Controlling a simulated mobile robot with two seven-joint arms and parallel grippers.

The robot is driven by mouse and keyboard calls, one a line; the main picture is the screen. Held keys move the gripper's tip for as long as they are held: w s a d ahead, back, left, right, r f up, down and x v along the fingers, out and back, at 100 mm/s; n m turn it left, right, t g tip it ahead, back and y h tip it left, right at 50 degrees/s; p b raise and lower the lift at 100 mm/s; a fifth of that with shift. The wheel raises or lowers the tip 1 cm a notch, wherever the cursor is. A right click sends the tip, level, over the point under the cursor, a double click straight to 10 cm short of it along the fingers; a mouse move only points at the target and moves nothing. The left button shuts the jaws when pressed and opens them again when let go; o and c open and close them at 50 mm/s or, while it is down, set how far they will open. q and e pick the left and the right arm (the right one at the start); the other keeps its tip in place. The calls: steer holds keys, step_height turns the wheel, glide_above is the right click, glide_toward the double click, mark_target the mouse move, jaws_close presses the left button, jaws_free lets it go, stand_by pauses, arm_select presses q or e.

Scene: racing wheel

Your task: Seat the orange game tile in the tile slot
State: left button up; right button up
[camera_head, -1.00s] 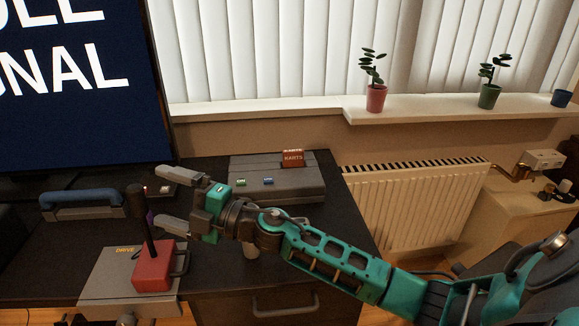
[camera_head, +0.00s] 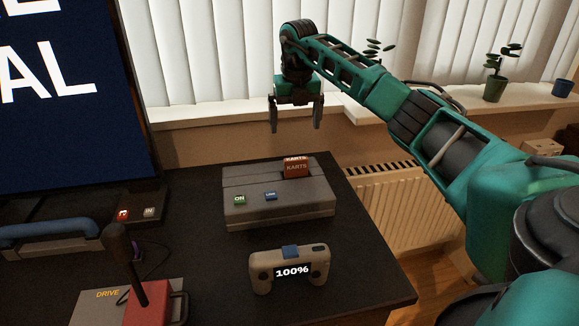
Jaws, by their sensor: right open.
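The orange-red game tile (camera_head: 296,169), marked KARTS, stands upright in the top of the grey console (camera_head: 245,208), near its right back part. The slot itself is hidden under the tile, and I cannot tell how deep the tile sits. My right gripper (camera_head: 295,128) hangs above and behind the console, pointing down. Its two fingers are apart with nothing between them, and it is clear of the tile. My left gripper is not in view.
A game controller (camera_head: 290,272) showing 100% lies in front of the console. A red-based lever (camera_head: 150,299) marked DRIVE and a blue handle (camera_head: 45,232) are at the left. A large screen (camera_head: 65,110) stands behind them. The dark desk (camera_head: 365,270) is bare at right.

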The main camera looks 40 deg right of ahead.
glide_above(296, 158)
steer(key=f, duration=0.4)
steer(key=a+f, duration=0.1)
steer(key=f, duration=0.1)
steer(key=shift+s+f+b, duration=0.1)
steer(key=shift+s+b, duration=0.1)
steer(key=shift+b, duration=0.2)
steer(key=shift+d+f, duration=0.1)
steer(key=shift+f, duration=0.3)
steer(key=f, duration=0.3)
steer(key=f+b, duration=0.1)
steer(key=shift+d+f, duration=0.2)
steer(key=shift+d, duration=0.1)
steer(key=shift+w+f, duration=0.1)
steer(key=shift+f, duration=0.2)
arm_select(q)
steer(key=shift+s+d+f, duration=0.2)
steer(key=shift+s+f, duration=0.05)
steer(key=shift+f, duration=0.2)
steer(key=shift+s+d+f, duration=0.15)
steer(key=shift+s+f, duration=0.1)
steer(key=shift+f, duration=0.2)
arm_select(e)
steer(key=c, duration=1.1)
steer(key=shift+r, duration=0.15)
